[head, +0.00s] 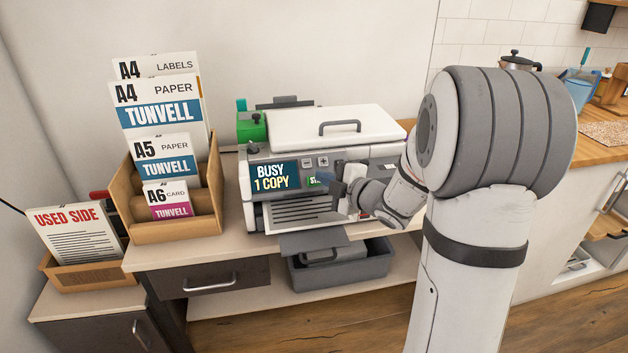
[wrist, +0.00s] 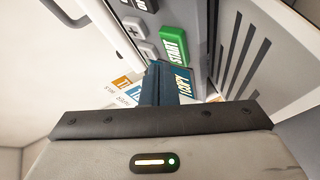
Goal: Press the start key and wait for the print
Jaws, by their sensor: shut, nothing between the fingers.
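The printer (head: 335,125) stands on the counter with its white lid closed. Its display (head: 274,176) reads "BUSY 1 COPY". My gripper (head: 340,192) is at the printer's front panel, shut and empty. Its closed fingers (wrist: 160,80) point at the panel by the key; I cannot tell whether they touch it. A grey output tray (head: 314,240) sticks out below, with no sheet seen on it.
A wooden rack (head: 178,232) of paper packs stands left of the printer. A "USED SIDE" box (head: 85,277) sits lower left. A grey bin (head: 342,272) is on the shelf below. My arm hides the printer's right side and part of the counter.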

